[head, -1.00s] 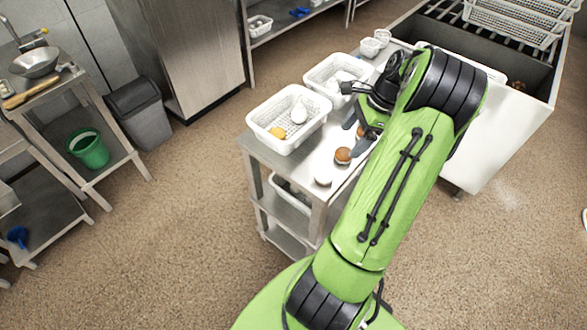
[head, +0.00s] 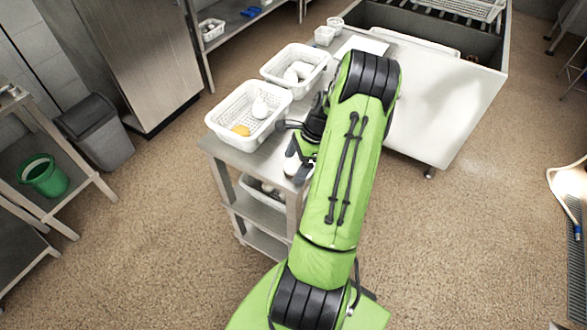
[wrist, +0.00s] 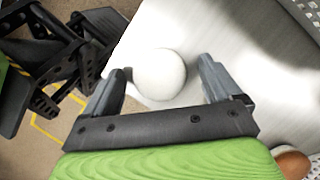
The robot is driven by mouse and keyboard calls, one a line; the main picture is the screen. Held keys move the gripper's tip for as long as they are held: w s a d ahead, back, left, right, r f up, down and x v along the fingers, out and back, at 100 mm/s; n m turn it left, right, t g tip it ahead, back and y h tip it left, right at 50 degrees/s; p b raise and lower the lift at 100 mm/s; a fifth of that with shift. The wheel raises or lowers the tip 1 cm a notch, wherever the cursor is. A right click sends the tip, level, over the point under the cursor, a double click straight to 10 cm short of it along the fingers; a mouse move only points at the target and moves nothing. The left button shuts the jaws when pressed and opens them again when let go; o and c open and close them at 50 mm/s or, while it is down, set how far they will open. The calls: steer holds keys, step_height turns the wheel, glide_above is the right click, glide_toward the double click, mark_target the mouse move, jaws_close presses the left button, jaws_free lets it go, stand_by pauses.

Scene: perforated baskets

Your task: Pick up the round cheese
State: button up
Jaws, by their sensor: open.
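The round cheese (wrist: 160,74) is a smooth white ball on the steel table top, near the table's edge. In the wrist view it lies between the two fingers of my gripper (wrist: 164,84), with a gap on both sides. My gripper is open, and the left finger is nearer to the cheese than the right one. In the head view the cheese (head: 291,166) shows at the front corner of the table, partly hidden by my gripper and arm.
A white perforated basket (head: 222,130) with a white item and a yellow one stands on the table (head: 240,157). A second basket (head: 272,72) holding white items stands behind it. A brown-and-white round item (wrist: 291,162) lies right of my gripper in the wrist view.

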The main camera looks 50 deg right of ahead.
steer(key=shift+r, duration=0.1)
steer(key=c, duration=1.2)
